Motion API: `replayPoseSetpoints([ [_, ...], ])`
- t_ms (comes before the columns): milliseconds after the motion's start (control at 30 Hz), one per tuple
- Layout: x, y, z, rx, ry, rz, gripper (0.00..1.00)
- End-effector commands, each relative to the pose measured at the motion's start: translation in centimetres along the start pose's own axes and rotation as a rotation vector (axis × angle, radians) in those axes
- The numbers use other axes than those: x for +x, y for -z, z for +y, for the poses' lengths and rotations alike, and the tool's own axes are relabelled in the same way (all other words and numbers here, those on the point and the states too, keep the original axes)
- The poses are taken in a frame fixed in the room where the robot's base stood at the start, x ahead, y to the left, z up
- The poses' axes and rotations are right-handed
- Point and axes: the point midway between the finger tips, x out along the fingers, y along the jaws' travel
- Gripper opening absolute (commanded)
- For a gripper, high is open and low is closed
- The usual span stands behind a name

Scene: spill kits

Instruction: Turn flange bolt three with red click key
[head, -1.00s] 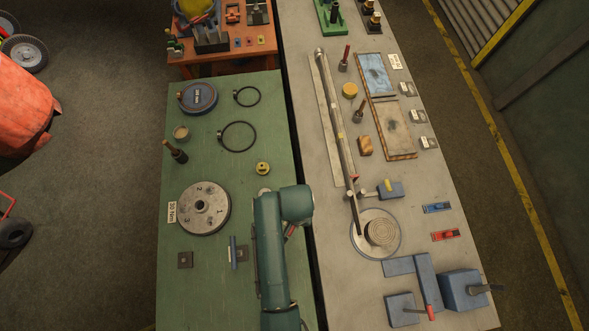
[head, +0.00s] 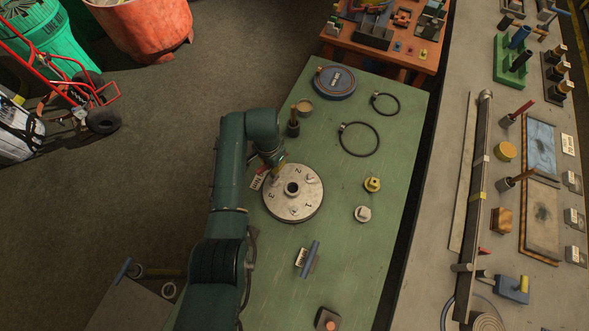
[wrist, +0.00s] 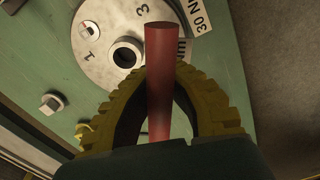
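The flange (head: 306,207) is a round grey disc with a raised centre hub, marked 1, 2 and 3, lying on the green bench. It also shows at the top of the wrist view (wrist: 112,62). My gripper (head: 277,163) is over the flange's upper left edge in the head view. In the wrist view its yellow fingers (wrist: 165,105) are shut around the red key (wrist: 159,60), a plain red rod. The key's working end is hidden, and I cannot tell whether it touches a bolt. The mark 3 shows just left of the rod.
A 30 Nm tag (wrist: 201,14) lies beside the flange. A blue-handled tool (head: 311,257), a grey nut-like piece (head: 363,214), a yellow piece (head: 372,184) and black rings (head: 359,139) are on the green bench (head: 390,240). A dark-handled tool (head: 293,128) stands behind the flange.

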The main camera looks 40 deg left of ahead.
Motion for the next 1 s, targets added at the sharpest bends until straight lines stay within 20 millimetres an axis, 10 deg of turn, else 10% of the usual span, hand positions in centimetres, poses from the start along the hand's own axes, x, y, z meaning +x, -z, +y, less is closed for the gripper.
replayPoseSetpoints([
  [1000,2.5,-0.2,-1.2,-0.007,-0.001,0.002,0.0],
])
